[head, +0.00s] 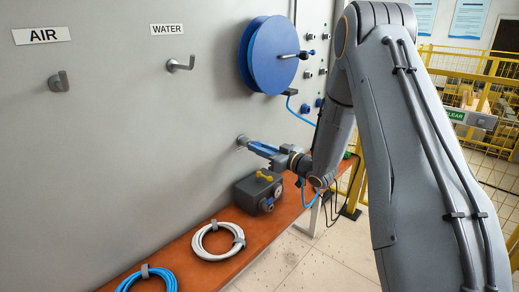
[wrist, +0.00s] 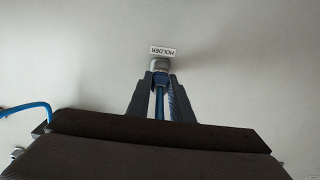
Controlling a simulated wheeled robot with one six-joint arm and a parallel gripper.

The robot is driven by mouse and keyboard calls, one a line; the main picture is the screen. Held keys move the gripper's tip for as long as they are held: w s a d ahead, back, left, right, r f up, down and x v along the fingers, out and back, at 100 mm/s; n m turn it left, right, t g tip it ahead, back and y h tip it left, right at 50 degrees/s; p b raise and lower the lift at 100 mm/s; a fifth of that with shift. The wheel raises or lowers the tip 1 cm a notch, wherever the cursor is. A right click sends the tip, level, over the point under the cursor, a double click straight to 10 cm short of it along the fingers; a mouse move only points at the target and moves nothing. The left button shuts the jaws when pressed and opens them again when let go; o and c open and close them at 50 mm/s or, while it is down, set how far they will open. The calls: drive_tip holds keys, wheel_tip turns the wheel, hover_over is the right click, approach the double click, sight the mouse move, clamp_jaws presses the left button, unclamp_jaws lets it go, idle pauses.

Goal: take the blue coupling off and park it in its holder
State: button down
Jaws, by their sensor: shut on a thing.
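My gripper (head: 256,146) reaches out to the grey wall, below the blue reel. Its two dark fingers (wrist: 160,82) are shut on the blue coupling (wrist: 160,101), which points at the wall. The coupling also shows as a blue length in the head view (head: 265,149). The grey round holder (wrist: 159,65) sits at the fingertips, just below its HOLDER label (wrist: 162,51). It also shows at the wall in the head view (head: 242,140). The coupling is in line with the holder. The fingers hide how far it is inside. A blue hose (wrist: 28,107) runs beside my wrist.
The blue reel (head: 268,55) hangs above. A grey box with a yellow handle (head: 258,192) stands on the orange shelf (head: 190,252) below. A white hose coil (head: 218,239) and a blue one (head: 148,279) lie leftward. AIR and WATER hooks stick out of the wall.

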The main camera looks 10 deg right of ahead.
drive_tip(key=shift+w+a, duration=0.2)
drive_tip(key=shift+w, duration=0.05)
drive_tip(key=c, duration=1.5)
unclamp_jaws()
drive_tip(key=shift+d, duration=0.1)
drive_tip(key=s+d+f+m+g+h+b, duration=0.1)
drive_tip(key=s+d+f+m+g+h, duration=0.2)
drive_tip(key=s+h, duration=0.35)
drive_tip(key=s+d+f+m+g+h+b, duration=0.2)
drive_tip(key=s+d+g+h, duration=0.15)
drive_tip(key=s, duration=0.55)
drive_tip(key=s+a+g, duration=0.1)
drive_tip(key=s+g, duration=0.1)
drive_tip(key=s, duration=0.5)
drive_tip(key=s+a+f+m+g, duration=0.1)
drive_tip(key=s+a+g, duration=0.1)
drive_tip(key=s, duration=0.6)
drive_tip(key=s+a+f+m+g, duration=0.1)
drive_tip(key=s+a+g, duration=0.1)
drive_tip(key=s, duration=0.5)
drive_tip(key=shift+s+f+g+h, duration=0.2)
drive_tip(key=shift+s+g+h, duration=0.1)
drive_tip(key=shift+g, duration=0.15)
